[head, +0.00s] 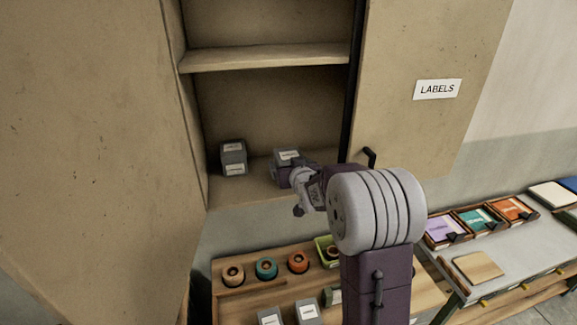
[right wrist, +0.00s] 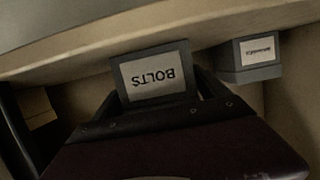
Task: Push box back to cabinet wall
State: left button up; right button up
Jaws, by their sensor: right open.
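A grey box (head: 284,158) with a white label stands on the lower shelf of the open cabinet (head: 265,100). In the right wrist view this box (right wrist: 155,78) fills the space in front of my right gripper, and its upside-down label reads BOLTS. My right gripper (head: 290,178) is at the box's front; its open fingers (right wrist: 158,98) lie on either side of the box in the right wrist view. I cannot tell whether they touch it. The gap between the box and the back wall is hidden. My left gripper is not in view.
A second grey labelled box (head: 233,158) stands left of it on the same shelf; it also shows in the right wrist view (right wrist: 247,60). An upper shelf (head: 265,57) is above. Open doors (head: 90,130) flank the cabinet. A wooden rack (head: 235,292) stands below.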

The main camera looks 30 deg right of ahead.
jog(key=shift+s+a, duration=0.1)
jog(key=shift+s, duration=0.05)
